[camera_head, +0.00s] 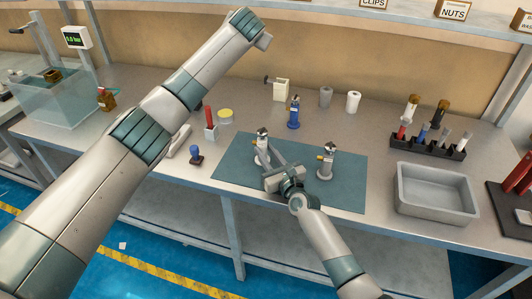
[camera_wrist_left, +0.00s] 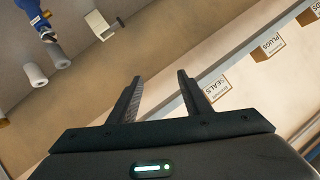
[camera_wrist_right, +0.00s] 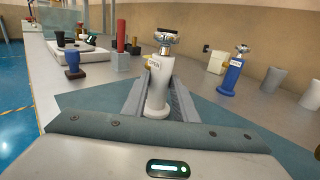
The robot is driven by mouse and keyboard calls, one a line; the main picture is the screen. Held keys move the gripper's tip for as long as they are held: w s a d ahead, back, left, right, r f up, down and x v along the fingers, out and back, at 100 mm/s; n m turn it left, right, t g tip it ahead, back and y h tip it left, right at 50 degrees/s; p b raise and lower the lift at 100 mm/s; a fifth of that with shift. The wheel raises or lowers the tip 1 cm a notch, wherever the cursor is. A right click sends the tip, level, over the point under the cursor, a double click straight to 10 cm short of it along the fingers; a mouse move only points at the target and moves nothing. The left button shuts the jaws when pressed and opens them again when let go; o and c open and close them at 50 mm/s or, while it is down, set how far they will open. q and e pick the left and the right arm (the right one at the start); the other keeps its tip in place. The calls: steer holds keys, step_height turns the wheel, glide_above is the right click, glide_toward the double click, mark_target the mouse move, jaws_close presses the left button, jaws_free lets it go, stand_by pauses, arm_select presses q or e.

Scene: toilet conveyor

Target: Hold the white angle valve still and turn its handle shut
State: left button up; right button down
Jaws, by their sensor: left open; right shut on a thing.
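A white angle valve (camera_head: 262,148) with a metal handle on top stands upright on the blue-grey mat (camera_head: 232,172). In the right wrist view the valve (camera_wrist_right: 157,95) carries a tag reading OPEN, below its metal handle (camera_wrist_right: 167,37). My right gripper (camera_head: 267,159) is shut on the valve's body, one finger on each side; the handle is above the fingers. My left gripper (camera_wrist_left: 158,88) is open and empty in its wrist view. It is raised toward the back wall, away from the valve. A similar pale valve (camera_head: 328,160) stands farther right on the mat.
A blue valve (camera_head: 294,114) stands at the mat's back edge. Behind it are a cream block (camera_head: 280,90) and two small cylinders. A grey bin (camera_head: 437,207) and a dark rack (camera_head: 428,143) are at right. A blue stamp-like object (camera_head: 196,155) is left of the mat.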

arm_select(q)
steer(key=s+d+f+n+g, duration=0.1)
steer(key=s+f+n+g, duration=0.1)
steer(key=s+f+g, duration=0.55)
steer(key=g+h, duration=0.1)
steer(key=g, duration=0.2)
glide_above(262, 130)
step_height(262, 130, down, 7)
steer(key=shift+s+r+n, duration=0.15)
steer(key=shift+s+n, duration=0.05)
steer(key=shift+n, duration=0.2)
steer(key=shift+f, duration=5)
steer(key=shift+n+y, duration=0.4)
steer(key=shift+n, duration=0.9)
steer(key=shift+n+y, duration=0.3)
steer(key=shift+n, duration=0.9)
